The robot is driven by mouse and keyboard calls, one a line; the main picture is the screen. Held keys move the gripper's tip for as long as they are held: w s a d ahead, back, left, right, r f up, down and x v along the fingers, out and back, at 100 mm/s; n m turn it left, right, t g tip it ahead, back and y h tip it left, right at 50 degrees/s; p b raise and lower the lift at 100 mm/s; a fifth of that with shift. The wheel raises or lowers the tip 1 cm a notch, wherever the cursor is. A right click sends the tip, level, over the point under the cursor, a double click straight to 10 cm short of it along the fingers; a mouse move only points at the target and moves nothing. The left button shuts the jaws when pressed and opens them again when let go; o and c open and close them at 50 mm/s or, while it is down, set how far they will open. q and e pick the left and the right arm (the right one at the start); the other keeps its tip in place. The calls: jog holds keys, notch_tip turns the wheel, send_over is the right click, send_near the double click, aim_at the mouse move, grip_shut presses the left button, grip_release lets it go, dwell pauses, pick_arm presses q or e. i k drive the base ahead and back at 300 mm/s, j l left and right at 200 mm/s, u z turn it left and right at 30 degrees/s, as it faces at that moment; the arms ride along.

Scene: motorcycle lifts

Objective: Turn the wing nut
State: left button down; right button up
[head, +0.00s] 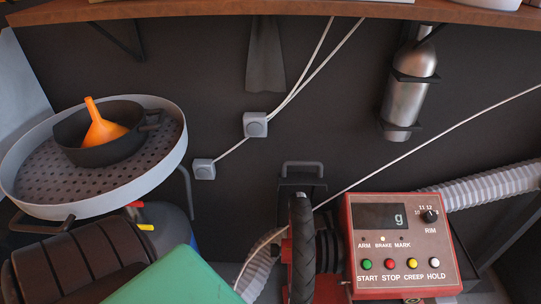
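I cannot make out a wing nut in the head view. A red machine with a control panel (404,247) stands at the lower right. Its dark display shows "g", and a black RIM knob (429,216) sits at its upper right. Green, red, yellow and white buttons run along its lower part. A narrow black tyre (301,250) stands upright, edge-on, just left of the panel. Dark ribbed parts (326,250) lie between tyre and panel, and the tyre partly hides what is behind it. Neither of my grippers is in view.
A round perforated tray (172,160) with a black pan (74,140) and orange funnel (102,124) stands at left. Below are dark tyres (62,265) and a green object (185,280). A grey hose (485,188) runs right. A shelf (300,9) and silver bottle (405,103) are above.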

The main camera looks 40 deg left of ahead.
aim_at(275, 249)
jog(key=u, duration=0.85)
jog(key=k+j, duration=0.7)
